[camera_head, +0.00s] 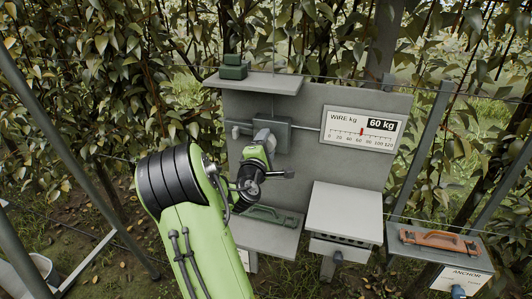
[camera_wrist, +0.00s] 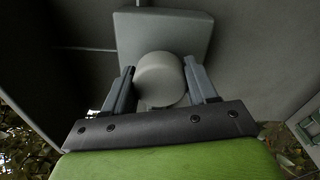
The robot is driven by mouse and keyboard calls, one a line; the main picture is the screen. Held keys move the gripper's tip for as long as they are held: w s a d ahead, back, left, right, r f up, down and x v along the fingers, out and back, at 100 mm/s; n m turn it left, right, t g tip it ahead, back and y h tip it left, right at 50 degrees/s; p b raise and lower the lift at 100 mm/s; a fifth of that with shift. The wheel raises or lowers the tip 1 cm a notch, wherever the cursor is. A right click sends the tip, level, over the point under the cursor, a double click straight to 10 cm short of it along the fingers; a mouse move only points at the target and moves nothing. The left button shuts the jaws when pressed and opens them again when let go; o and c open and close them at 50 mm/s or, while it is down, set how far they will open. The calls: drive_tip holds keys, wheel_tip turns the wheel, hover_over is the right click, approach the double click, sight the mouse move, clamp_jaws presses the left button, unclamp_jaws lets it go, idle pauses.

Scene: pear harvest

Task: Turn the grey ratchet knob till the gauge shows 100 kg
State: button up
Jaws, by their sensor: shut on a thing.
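The grey ratchet knob (camera_wrist: 160,78) is a round cylinder on a grey block (camera_wrist: 178,25), seen in the wrist view. My gripper (camera_wrist: 160,85) has one finger on each side of the knob and is shut on it. In the head view my gripper (camera_head: 264,140) is at the grey ratchet box (camera_head: 299,137) on the panel and hides most of the knob. The gauge (camera_head: 358,130) is a white plate marked "WIRE kg", scaled 0 to 120. Its label reads 60 kg, and the red pointer (camera_head: 362,131) stands near 60.
A grey panel (camera_head: 350,95) backs the ratchet and gauge. A shelf (camera_head: 275,83) above holds a dark green block (camera_head: 234,68). A pale box (camera_head: 343,212) stands below right. A green-handled thing (camera_head: 275,214) lies below my arm. An orange-handled tool (camera_head: 438,239) lies on the ANCHOR box.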

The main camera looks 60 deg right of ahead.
drive_tip(key=m+b, duration=0.3)
drive_tip(key=b, duration=0.1)
drive_tip(key=shift+f+m, duration=0.3)
drive_tip(key=shift+m, duration=0.1)
drive_tip(key=m+b, duration=0.3)
drive_tip(key=b, duration=0.1)
drive_tip(key=shift+f+m, duration=0.1)
drive_tip(key=shift+m, duration=0.3)
drive_tip(key=m+b, duration=0.5)
drive_tip(key=b, duration=0.1)
drive_tip(key=shift+g, duration=0.3)
drive_tip(key=shift+m+b, duration=0.3)
drive_tip(key=o, duration=1)
drive_tip(key=shift+r, duration=0.25)
drive_tip(key=shift+o, duration=0.2)
drive_tip(key=s+a+b, duration=0.1)
drive_tip(key=s+a, duration=0.1)
drive_tip(key=a, duration=1.3)
drive_tip(key=shift+s+a+f+b, duration=0.15)
drive_tip(key=shift+a+f+b, duration=0.1)
drive_tip(key=shift+a+b, duration=0.05)
